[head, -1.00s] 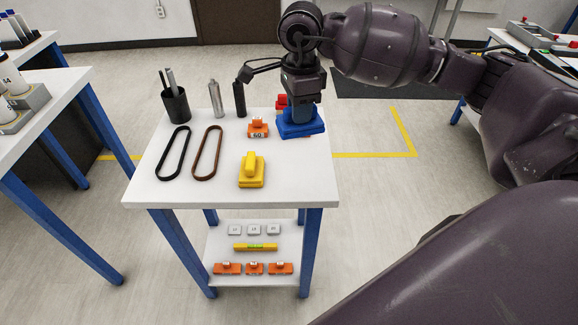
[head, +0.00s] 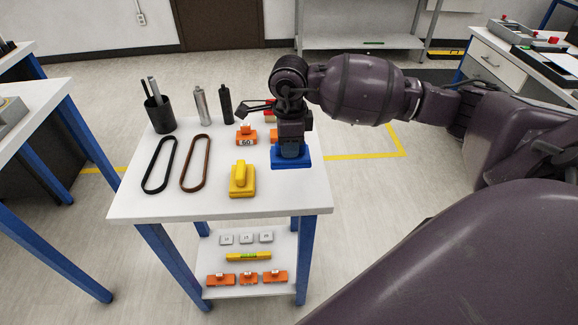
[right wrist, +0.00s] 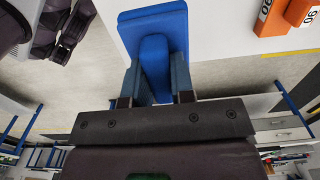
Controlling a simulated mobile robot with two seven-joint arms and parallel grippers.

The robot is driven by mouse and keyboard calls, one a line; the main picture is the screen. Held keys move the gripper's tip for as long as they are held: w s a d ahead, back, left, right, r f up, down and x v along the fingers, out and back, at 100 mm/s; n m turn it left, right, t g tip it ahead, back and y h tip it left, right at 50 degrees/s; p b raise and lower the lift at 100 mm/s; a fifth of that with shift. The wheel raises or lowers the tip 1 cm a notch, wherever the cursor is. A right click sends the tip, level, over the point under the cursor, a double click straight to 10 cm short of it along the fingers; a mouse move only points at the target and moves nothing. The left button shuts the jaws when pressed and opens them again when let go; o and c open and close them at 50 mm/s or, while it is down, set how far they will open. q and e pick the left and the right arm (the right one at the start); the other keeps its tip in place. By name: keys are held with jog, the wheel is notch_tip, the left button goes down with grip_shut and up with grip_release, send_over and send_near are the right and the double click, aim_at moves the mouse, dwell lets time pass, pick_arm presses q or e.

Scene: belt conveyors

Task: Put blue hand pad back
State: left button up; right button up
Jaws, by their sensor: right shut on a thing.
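The blue hand pad (head: 290,158) is at the right side of the white table, under my right gripper (head: 290,143). In the right wrist view the blue hand pad (right wrist: 150,30) has a flat base and a raised handle, and the fingers of my right gripper (right wrist: 155,85) are shut on that handle. The pad is at table height; I cannot tell whether it touches the tabletop. A yellow hand pad (head: 242,182) sits on the table to the left of it. My left gripper is not in view.
The white table (head: 215,208) also holds a black loop belt (head: 158,165), a brown one (head: 195,163), a black pen cup (head: 159,114), two cylinders and orange blocks marked 60 (head: 245,137). The lower shelf (head: 220,291) holds several small parts. The table's front strip is clear.

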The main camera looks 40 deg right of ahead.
jog(key=shift+f, duration=3.55)
jog(key=shift+f+b, duration=0.2)
jog(key=shift+b, duration=0.15)
jog(key=o, duration=0.9)
notch_tip(320, 180, up, 12)
jog(key=shift+r+p, duration=0.2)
jog(key=shift+p, duration=0.25)
